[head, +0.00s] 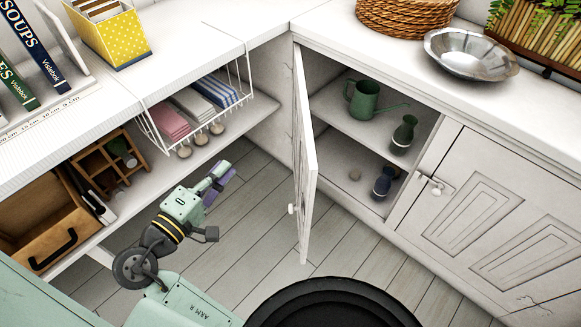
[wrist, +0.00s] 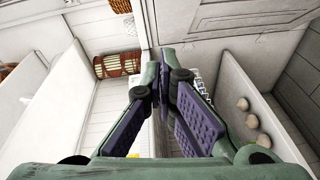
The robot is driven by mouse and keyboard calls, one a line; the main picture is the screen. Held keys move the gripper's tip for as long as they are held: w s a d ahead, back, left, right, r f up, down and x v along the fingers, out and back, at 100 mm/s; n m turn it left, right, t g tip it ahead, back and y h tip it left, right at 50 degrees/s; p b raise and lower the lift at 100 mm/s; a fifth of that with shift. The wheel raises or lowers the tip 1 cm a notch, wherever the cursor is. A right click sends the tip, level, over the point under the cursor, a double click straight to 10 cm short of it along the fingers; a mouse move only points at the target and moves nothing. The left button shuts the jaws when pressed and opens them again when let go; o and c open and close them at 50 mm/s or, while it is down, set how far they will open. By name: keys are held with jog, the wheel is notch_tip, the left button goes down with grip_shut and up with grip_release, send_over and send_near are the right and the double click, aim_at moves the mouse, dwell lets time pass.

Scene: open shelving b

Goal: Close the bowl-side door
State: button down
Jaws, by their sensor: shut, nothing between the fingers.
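The open white door (head: 306,160) stands swung out from the cabinet in the head view, seen nearly edge-on, with a small white knob (head: 291,209) low on its left face. It is hinged near the corner at the left of the cabinet opening. The metal bowl (head: 470,54) sits on the counter above this cabinet. My gripper (head: 222,169) is shut and empty, left of the door and apart from it, over the floor gap. In the wrist view its fingers (wrist: 165,68) meet at the tips. A white panelled surface (wrist: 235,14) lies beyond; I cannot tell whether it is this door.
The open cabinet holds a green watering can (head: 364,100), a green vase (head: 404,135) and a blue vase (head: 384,181). A closed door (head: 490,210) is at right. A wire basket (head: 215,115) with folded cloths hangs left. Plank floor lies between the units.

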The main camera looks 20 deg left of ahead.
jog(key=s+d+f+h, duration=0.2)
jog(key=s+d+h, duration=0.1)
jog(key=d, duration=0.2)
jog(key=h+p, duration=0.1)
jog(key=p, duration=0.1)
send_near(307, 154)
jog(key=w, duration=0.5)
jog(key=shift+d+f+m, duration=0.3)
jog(key=shift+d+m, duration=0.2)
jog(key=shift+d, duration=0.1)
jog(key=shift+w+d, duration=0.1)
jog(key=shift+w, duration=0.05)
